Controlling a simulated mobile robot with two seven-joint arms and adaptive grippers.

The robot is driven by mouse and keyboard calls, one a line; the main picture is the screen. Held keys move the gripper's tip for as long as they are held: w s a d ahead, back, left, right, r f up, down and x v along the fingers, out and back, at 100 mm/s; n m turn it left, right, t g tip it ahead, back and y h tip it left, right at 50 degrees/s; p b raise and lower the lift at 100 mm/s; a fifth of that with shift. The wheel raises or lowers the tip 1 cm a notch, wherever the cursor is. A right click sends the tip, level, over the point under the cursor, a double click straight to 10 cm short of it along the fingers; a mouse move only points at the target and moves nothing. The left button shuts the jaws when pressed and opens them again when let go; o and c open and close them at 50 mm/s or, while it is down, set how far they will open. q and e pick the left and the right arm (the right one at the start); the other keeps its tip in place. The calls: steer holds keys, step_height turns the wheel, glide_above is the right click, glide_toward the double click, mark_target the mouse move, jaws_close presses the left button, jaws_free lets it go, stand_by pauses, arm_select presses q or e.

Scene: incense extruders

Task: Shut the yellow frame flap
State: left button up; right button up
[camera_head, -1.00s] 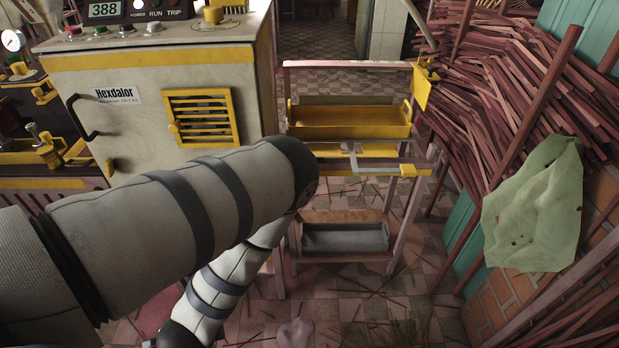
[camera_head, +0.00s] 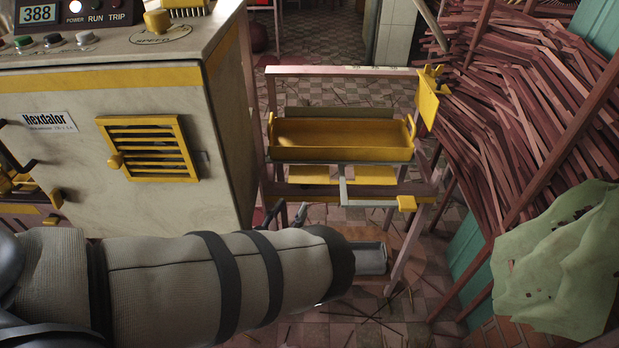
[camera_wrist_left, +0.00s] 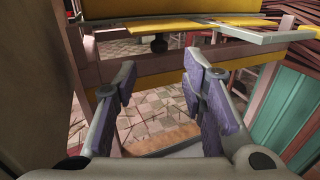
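A wooden frame stand (camera_head: 340,71) stands right of the cabinet. A yellow plate (camera_head: 428,100) sits at its upper right post. Below the yellow tray (camera_head: 340,139), a flat grey bracket (camera_head: 372,200) with yellow panels (camera_head: 374,174) and a yellow end tab (camera_head: 406,203) lies roughly level. I cannot tell which yellow part is the flap. My left gripper (camera_head: 286,212) shows only by its fingertips above my forearm. In the left wrist view it (camera_wrist_left: 161,82) is open and empty, below a yellow panel (camera_wrist_left: 150,28) and before a wooden rail (camera_wrist_left: 145,69). My right gripper is not in view.
The beige cabinet (camera_head: 80,90) with a yellow louvred panel (camera_head: 147,149) stands close at left. A grey lower tray (camera_head: 371,258) is partly hidden by my forearm. Stacked reddish sticks (camera_head: 520,110) and a green cloth (camera_head: 560,265) crowd the right side.

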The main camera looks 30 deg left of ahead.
mark_target(305, 186)
arm_select(q)
steer(key=w, duration=0.3)
steer(key=w+a, duration=0.1)
steer(key=w, duration=0.5)
steer(key=shift+w+a, duration=0.1)
steer(key=shift+a, duration=0.15)
steer(key=shift+c, duration=0.6)
jaws_close()
